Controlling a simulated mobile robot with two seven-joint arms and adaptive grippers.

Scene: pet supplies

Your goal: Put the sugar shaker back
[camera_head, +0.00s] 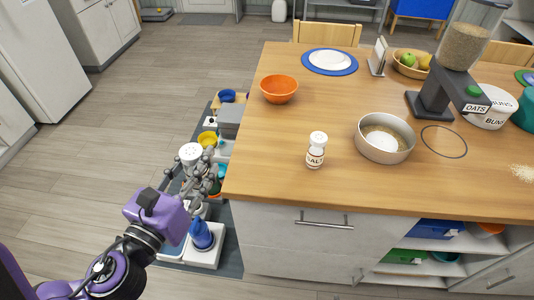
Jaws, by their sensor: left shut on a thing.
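My left gripper (192,178), on the purple arm from the lower left, is shut on a white-topped shaker (190,153), which I take as the sugar shaker. It is held upright, left of the table's edge and above a cluttered floor mat. The fingers hide its lower part, and no label on it can be read. A similar white-capped shaker (316,150) labelled "SAL", last letters unclear, stands on the wooden table (270,172) near its front edge. My right gripper is not in view.
The table holds an orange bowl (279,89), a metal pan (385,137), an oats dispenser (455,75), a blue-rimmed plate (330,61) and a fruit bowl (410,63). A dark mat (229,243) beside the table carries a blue bottle (202,234) and a yellow bowl (207,139). Floor on the left is clear.

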